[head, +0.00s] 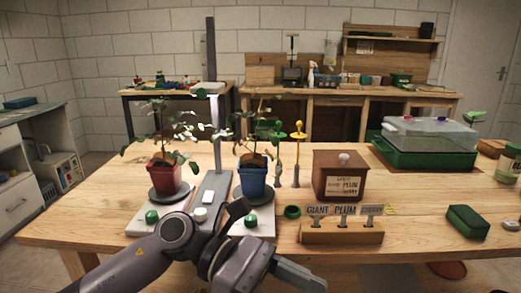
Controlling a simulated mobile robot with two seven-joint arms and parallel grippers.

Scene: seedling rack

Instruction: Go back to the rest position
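My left arm comes in from the bottom left in the head view, bends at a joint near the front edge of the wooden table and turns down to the right. Its gripper (300,277) is at the bottom edge, low in front of the table; I see it side-on and cannot tell whether its fingers are apart. I see nothing held in it. My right gripper is not in view.
Behind the arm, a red pot (164,181) and a blue pot (253,182) hold plants on white-based stands. A wooden box (339,176), label block (341,231), green-based propagator (424,155) and green box (467,222) stand rightward. The table's left is clear.

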